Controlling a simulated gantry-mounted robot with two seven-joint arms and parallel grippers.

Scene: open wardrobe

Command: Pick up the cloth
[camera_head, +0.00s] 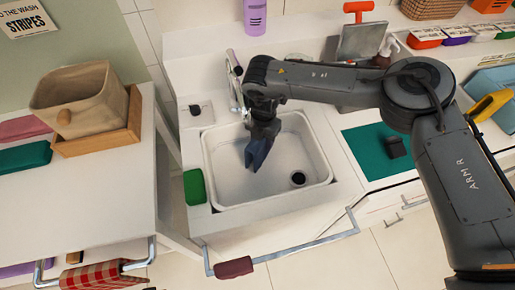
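A red plaid cloth (92,276) hangs over the metal rail at the lower left, its lower part cut off by the frame. A smaller dark red cloth-like piece (233,267) lies over the rail in front of the sink. I cannot tell which is the task's cloth. My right arm reaches in from the right, and my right gripper (258,154) points down over the white sink, away from both. Its fingertips look dark blue-grey; whether they are apart or hold something is unclear. My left gripper is not in view.
The sink (221,204) has a green block (195,187) at its left edge and a faucet (236,90) behind. A tan bin (85,100) stands on the left counter. A teal mat (368,168) with a dark block lies right. Metal rails jut out in front.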

